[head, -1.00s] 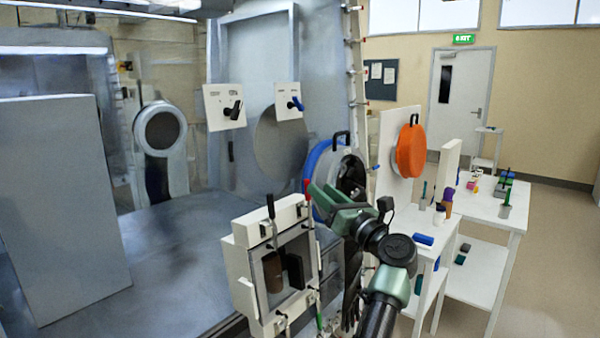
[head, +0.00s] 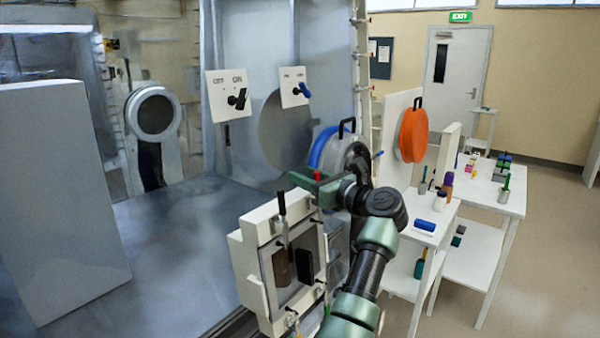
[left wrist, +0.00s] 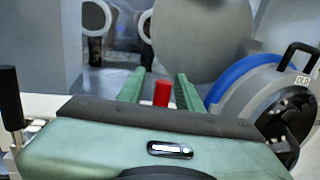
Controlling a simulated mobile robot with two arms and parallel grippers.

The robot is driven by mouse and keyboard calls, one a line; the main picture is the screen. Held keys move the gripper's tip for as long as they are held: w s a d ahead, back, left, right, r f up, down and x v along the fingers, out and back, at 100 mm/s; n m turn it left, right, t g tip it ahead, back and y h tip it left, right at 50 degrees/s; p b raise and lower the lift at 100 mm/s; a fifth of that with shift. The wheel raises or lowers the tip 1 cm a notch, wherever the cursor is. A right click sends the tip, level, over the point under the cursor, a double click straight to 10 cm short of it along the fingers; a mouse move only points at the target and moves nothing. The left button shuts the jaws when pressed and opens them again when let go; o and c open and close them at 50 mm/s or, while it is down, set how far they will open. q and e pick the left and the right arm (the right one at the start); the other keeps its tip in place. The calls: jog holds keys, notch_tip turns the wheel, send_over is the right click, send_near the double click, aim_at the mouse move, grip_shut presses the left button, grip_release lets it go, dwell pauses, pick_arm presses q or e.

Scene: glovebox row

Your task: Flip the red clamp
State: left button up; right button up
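The red clamp (head: 325,177) shows only as a short red handle top at the upper right of a small white hatch (head: 250,262). In the left wrist view, the red handle (left wrist: 162,93) stands upright between my left gripper's two green fingers. My left gripper (head: 313,182) is open around the handle, with a small gap seen on each side. The clamp's lower part is hidden behind the gripper. My right gripper is in neither view.
A black-handled clamp (head: 282,203) stands at the hatch's upper left. A blue-rimmed round port (head: 330,146) is close behind my gripper. A white table (head: 440,212) with small items stands to the right.

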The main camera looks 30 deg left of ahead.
pick_arm(q)
jog(key=shift+s+d+r, duration=0.1)
jog(key=shift+d+r, duration=0.05)
jog(key=shift+d, duration=0.3)
jog(key=shift+c, duration=0.5)
jog(key=shift+d, duration=0.15)
jog(key=c, duration=0.5)
grip_shut()
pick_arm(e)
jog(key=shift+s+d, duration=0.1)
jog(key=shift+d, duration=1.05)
pick_arm(q)
jog(key=shift+r, duration=0.1)
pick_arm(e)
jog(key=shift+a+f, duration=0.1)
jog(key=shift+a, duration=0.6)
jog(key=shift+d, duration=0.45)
